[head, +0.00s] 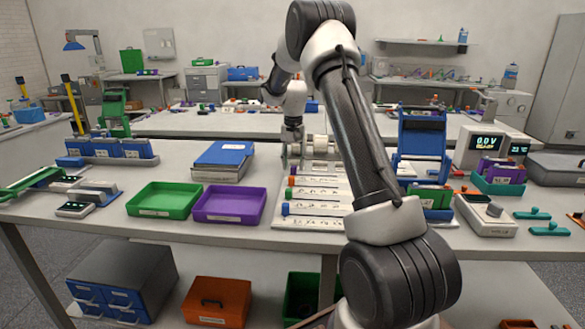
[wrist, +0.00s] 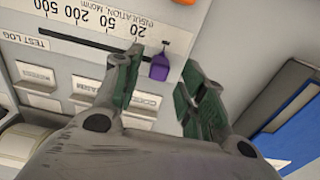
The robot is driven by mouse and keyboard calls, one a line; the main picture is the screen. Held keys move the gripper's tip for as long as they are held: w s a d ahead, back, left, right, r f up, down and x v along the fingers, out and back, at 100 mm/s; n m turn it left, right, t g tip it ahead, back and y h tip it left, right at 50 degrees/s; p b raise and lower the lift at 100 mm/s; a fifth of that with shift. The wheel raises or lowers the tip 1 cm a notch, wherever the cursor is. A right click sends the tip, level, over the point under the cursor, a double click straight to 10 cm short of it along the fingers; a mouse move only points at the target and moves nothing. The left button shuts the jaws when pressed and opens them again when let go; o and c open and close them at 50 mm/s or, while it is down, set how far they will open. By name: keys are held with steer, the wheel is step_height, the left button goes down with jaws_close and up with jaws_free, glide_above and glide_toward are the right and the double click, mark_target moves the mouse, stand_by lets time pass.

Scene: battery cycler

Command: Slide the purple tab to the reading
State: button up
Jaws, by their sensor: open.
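In the wrist view, the purple tab (wrist: 159,67) sits at the right end of a dark slot on a pale board (wrist: 95,62), near the upside-down scale mark 20. In the head view my gripper (head: 292,142) is small, and the tab cannot be made out there. A meter (head: 487,145) at right shows 0.0 V.
A sloped board with coloured knobs (head: 318,206) stands on the bench behind my arm. Green (head: 165,213) and purple (head: 228,221) trays lie to its left. A blue binder (wrist: 285,120) lies right of my fingers in the wrist view.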

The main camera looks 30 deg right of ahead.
mark_target(323, 176)
steer(key=shift+f, duration=1.2)
steer(key=shift+c, duration=0.5)
jaws_close()
steer(key=s+d, duration=0.2)
steer(key=d, duration=0.1)
steer(key=s+d, duration=0.2)
steer(key=d, duration=0.1)
steer(key=s+d, duration=0.2)
steer(key=d, duration=0.1)
steer(key=shift+o, duration=0.5)
jaws_free()
